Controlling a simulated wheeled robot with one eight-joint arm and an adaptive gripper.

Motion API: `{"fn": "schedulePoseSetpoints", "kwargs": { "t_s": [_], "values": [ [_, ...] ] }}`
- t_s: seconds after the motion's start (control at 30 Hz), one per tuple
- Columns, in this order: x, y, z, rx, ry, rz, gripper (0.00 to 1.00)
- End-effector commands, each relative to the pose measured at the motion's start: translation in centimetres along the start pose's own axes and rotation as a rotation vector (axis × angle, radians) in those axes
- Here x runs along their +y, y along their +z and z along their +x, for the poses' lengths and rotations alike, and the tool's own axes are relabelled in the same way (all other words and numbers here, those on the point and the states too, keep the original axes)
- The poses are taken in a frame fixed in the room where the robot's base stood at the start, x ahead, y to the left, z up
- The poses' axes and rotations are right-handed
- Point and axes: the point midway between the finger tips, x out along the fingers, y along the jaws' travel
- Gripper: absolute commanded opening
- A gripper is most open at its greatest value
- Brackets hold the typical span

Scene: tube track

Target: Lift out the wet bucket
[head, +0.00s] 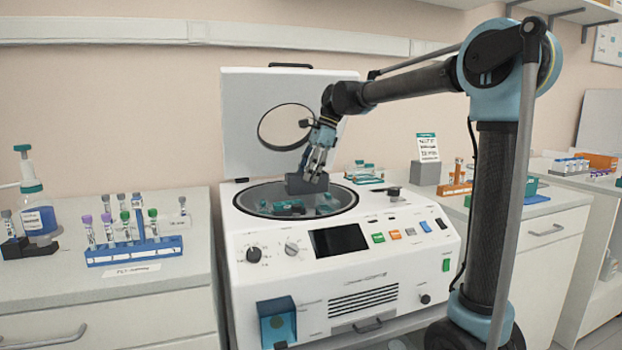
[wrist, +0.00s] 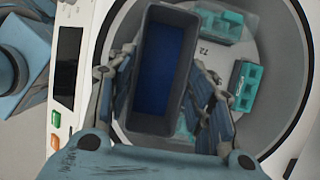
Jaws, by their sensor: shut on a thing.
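The bucket (wrist: 147,120), a dark grey rectangular box with a blue inside, is between the fingers of my gripper (wrist: 166,98) in the wrist view. My gripper (head: 318,172) is shut on it. In the head view the grey bucket (head: 306,185) hangs below the fingers at the mouth of the centrifuge bowl (head: 345,206), its lower part near the rim level. The centrifuge (head: 420,272) is a white machine with its lid (head: 243,120) raised. Teal buckets (wrist: 246,85) sit on the pale rotor in the bowl. Whether the grey bucket touches anything below cannot be told.
A blue rack of capped tubes (head: 135,252) and a pump bottle (head: 39,215) stand on the left counter. A sign stand (head: 428,174) and an orange rack (head: 455,188) are on the right counter. The raised lid stands close behind my gripper.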

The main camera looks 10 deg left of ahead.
Motion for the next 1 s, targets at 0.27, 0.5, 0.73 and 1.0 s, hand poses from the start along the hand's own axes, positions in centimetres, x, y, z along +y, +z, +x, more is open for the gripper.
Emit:
{"fn": "schedulePoseSetpoints", "kwargs": {
  "t_s": [0.27, 0.5, 0.73, 1.0],
  "values": [
    [0.0, 0.6, -1.5, 0.000, 0.000, 0.000, 0.25],
    [0.0, 1.1, -2.6, 0.000, 0.000, 0.000, 0.25],
    [0.0, 1.3, -3.0, 0.000, 0.000, 0.000, 0.25],
    [0.0, 1.3, -3.0, 0.000, 0.000, 0.000, 0.25]
  ]
}}
